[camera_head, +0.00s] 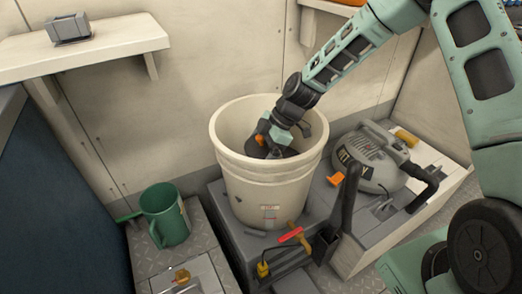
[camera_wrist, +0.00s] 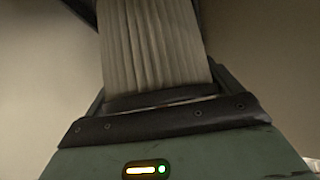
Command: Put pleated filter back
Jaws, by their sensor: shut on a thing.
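My gripper (camera_head: 266,146) reaches down into the mouth of a large cream bucket (camera_head: 262,185) in the head view. Its fingers are low inside, partly hidden by the bucket's front wall. In the wrist view the pale pleated filter (camera_wrist: 155,45) fills the space straight ahead of my gripper's green palm, its pleats running lengthwise away from the palm. My gripper is shut on the filter. The filter's far end is out of frame in the wrist view. I cannot make out the filter in the head view. Whether it touches the bucket's floor or wall is not visible.
The bucket stands on a grey box (camera_head: 235,230). A grey vacuum motor head (camera_head: 370,155) lies on a bench to its right. A green mug (camera_head: 165,215) stands to the left. A red-handled tool (camera_head: 291,235) is in front. A shelf (camera_head: 85,48) is at upper left.

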